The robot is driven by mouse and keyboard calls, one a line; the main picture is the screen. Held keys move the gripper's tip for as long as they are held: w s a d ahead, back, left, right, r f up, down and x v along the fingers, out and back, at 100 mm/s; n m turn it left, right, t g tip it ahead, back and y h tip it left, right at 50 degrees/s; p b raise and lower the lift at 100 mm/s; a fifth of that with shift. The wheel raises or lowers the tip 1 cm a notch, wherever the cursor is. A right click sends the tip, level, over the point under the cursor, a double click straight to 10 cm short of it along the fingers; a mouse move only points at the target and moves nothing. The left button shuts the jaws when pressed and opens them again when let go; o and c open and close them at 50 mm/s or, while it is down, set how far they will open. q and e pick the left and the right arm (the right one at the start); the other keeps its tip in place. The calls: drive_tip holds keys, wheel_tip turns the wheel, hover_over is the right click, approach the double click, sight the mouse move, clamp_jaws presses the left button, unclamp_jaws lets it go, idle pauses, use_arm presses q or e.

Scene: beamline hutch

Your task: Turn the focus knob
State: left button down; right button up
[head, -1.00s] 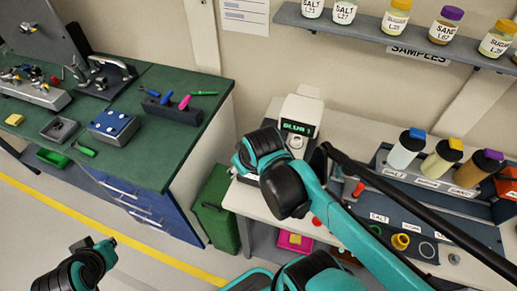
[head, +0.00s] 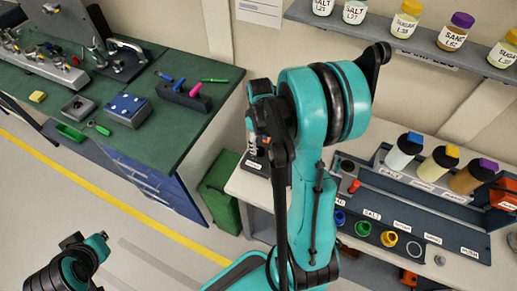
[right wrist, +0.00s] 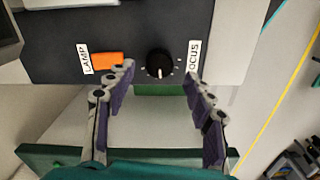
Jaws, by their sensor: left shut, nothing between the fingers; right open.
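The focus knob (right wrist: 160,63) is a round black knob with a white pointer mark, on a dark front panel (right wrist: 60,55) in the right wrist view. A partly cut-off FOCUS label (right wrist: 193,60) is on its right. My right gripper (right wrist: 158,78) is open, its two fingers spread to either side of the knob. The tips reach close to the panel; I see no contact with the knob. In the head view my right arm hides this gripper and most of the device. My left arm shows at lower left, but its gripper cannot be made out.
An orange lamp switch (right wrist: 107,60) with a LAMP label sits left of the knob, close to the left finger. In the head view, several bottles (head: 438,163) stand in a rack at right. A green-topped bench (head: 150,135) is at left, with open floor in front.

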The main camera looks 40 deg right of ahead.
sight(259, 150)
wheel_tip(259, 150, down, 4)
drive_tip(key=shift+f+b, duration=0.2)
drive_tip(key=shift+b, duration=0.25)
drive_tip(key=c, duration=1.1)
drive_tip(key=shift+m+b, duration=0.35)
drive_tip(key=shift+m, duration=0.75)
